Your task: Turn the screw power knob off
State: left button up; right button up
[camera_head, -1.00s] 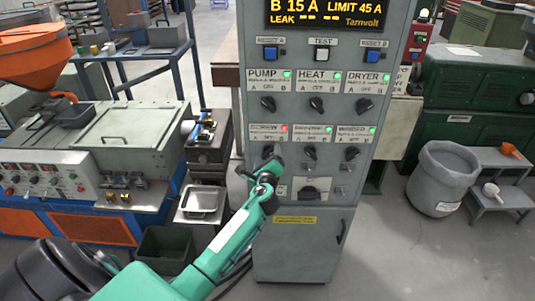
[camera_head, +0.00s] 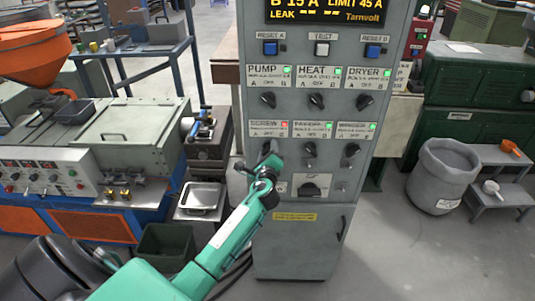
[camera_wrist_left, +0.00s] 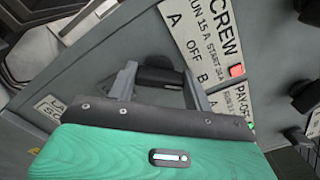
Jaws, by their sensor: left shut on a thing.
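The screw power knob (camera_wrist_left: 158,77) is a black rotary knob on the grey panel, under a white SCREW label (camera_head: 269,129) marked A, OFF, B. A red light (camera_wrist_left: 237,70) glows beside the label. My left gripper (camera_wrist_left: 160,88) is shut on the knob, with one finger on each side of it. In the head view my green left arm reaches up to the panel, and the gripper (camera_head: 266,163) largely covers the knob. I cannot tell exactly which position the knob points at. My right gripper is not in view.
The PUMP knob (camera_head: 268,100), HEAT knob (camera_head: 316,101) and DRYER knob (camera_head: 364,102) sit above, with green lights. Two more knobs are to the right, the nearer being the payoff knob (camera_head: 310,149). A large black switch (camera_head: 310,189) is below right.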

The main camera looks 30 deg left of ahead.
pick_arm(q)
jog(key=n+b, duration=0.2)
jog(key=n, duration=0.1)
jog(key=n+b, duration=0.1)
jog(key=shift+f+n+b, duration=0.25)
jog(key=shift+n+b, duration=0.1)
jog(key=shift+n, duration=0.05)
jog(key=shift+n+b, duration=0.95)
jog(key=shift+n, duration=0.55)
jog(key=shift+r, duration=0.1)
jog(key=o, duration=1)
